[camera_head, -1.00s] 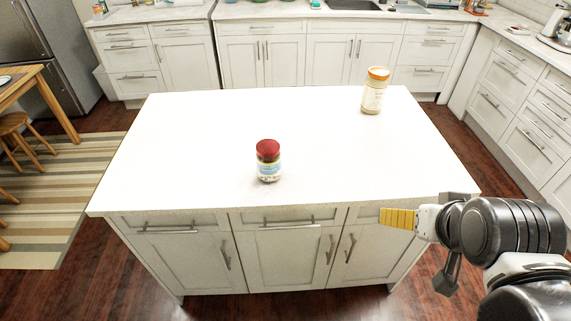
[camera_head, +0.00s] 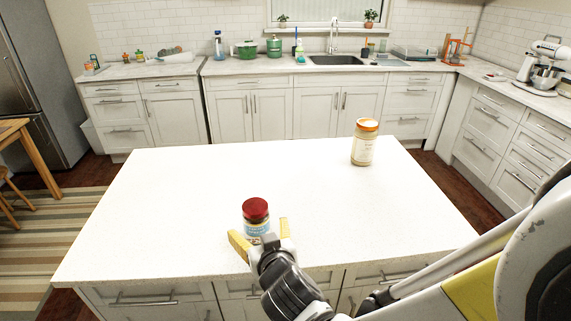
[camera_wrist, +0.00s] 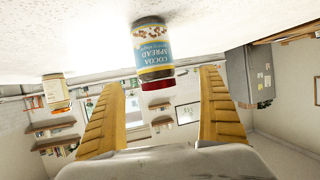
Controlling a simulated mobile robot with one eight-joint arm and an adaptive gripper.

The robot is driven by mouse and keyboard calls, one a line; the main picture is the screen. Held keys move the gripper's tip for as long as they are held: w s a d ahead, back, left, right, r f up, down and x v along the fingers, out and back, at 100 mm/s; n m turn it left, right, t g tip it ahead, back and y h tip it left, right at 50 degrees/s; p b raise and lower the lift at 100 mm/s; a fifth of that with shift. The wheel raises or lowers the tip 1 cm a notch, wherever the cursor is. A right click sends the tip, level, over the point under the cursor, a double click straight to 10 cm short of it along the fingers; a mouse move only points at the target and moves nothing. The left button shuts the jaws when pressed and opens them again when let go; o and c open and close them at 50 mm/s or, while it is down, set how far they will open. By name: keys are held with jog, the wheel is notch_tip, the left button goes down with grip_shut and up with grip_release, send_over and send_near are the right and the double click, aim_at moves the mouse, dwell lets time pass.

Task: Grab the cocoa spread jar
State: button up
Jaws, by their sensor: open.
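The cocoa spread jar (camera_head: 256,216) has a red lid and a blue label and stands upright near the front of the white island. In the wrist view, which is upside down, the jar (camera_wrist: 152,48) shows its "COCOA SPREAD" label. My gripper (camera_head: 259,231) is open, with its yellow fingers on the near side of the jar. In the wrist view the open fingers (camera_wrist: 166,85) point toward the jar, which lies between their directions and just ahead of the tips. No grip on the jar shows. The gripper hides the jar's lower front in the head view.
A taller jar with an orange lid (camera_head: 365,142) stands at the back right of the island (camera_head: 180,200), well apart from the cocoa jar. The rest of the island top is clear. Counters with a sink (camera_head: 335,60) line the back wall.

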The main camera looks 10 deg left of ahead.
jog(key=x, duration=0.3)
jog(key=shift+f+b, duration=0.1)
jog(key=shift+b, duration=0.2)
jog(key=x, duration=0.1)
jog(key=b+x, duration=0.1)
jog(key=x, duration=0.1)
jog(key=b+x, duration=0.1)
jog(key=x, duration=0.1)
jog(key=shift+w+d, duration=0.35)
jog(key=shift+w, duration=0.05)
jog(key=shift+r, duration=0.25)
jog(key=shift+c, duration=0.4)
jog(key=c, duration=1.4)
jog(key=shift+c, duration=0.2)
